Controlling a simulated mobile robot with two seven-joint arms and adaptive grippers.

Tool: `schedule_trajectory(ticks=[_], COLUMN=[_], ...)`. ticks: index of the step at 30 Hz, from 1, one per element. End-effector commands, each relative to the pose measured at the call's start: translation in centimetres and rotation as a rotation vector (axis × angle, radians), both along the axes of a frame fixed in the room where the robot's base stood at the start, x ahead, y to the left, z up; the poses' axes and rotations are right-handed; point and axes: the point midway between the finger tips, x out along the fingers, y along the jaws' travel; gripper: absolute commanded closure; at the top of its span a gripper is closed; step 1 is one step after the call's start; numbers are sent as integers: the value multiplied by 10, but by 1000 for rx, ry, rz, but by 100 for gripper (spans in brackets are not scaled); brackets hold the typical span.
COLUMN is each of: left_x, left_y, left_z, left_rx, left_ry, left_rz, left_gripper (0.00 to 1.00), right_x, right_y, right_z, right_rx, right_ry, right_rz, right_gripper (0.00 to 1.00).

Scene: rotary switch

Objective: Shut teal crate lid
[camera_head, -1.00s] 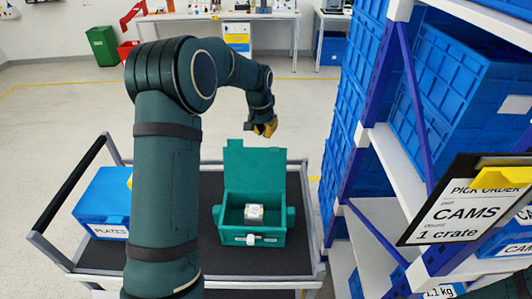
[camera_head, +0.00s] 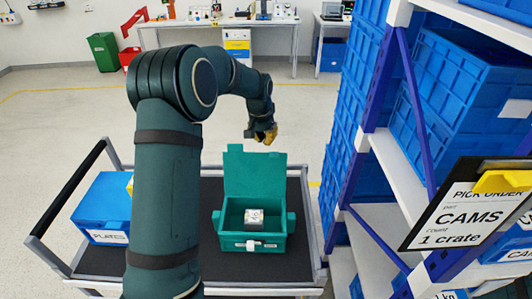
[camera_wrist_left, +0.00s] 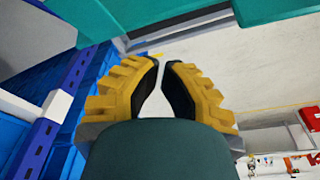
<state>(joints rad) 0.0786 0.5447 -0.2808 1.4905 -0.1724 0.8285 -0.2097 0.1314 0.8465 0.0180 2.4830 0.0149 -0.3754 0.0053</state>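The teal crate (camera_head: 268,243) stands on the cart with its lid (camera_head: 254,172) raised upright at the back. A pale box-shaped item (camera_head: 254,217) lies inside. A white latch (camera_head: 253,245) shows on the crate's front. My left gripper (camera_head: 264,138) is just above and behind the lid's top edge. In the left wrist view, the yellow fingers of my left gripper (camera_wrist_left: 162,62) converge with their tips almost together and nothing between them. Teal lid surface (camera_wrist_left: 285,8) shows at the top of that view. I cannot tell whether the gripper touches the lid. My right gripper is out of view.
A blue bin marked PLATES (camera_head: 100,205) sits left on the dark cart deck (camera_head: 215,262), partly hidden by my left arm. A shelf rack with blue crates (camera_head: 455,90) and a pick-order sign (camera_head: 465,215) stands close on the right. Open floor lies behind the cart.

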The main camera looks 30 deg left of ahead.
Motion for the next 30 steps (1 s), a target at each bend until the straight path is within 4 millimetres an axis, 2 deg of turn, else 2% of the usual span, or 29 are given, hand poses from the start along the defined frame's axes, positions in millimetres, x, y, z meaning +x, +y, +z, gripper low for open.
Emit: schedule_trajectory(ticks=[17,30], left_x=[0,0], left_y=[0,0], left_z=[-2,-25], left_rx=[0,0], left_ry=[0,1], left_rz=[0,0], left_gripper=[100,100], right_x=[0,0], right_y=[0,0], right_z=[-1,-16], right_rx=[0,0], right_ry=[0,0], right_rz=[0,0], right_gripper=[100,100])
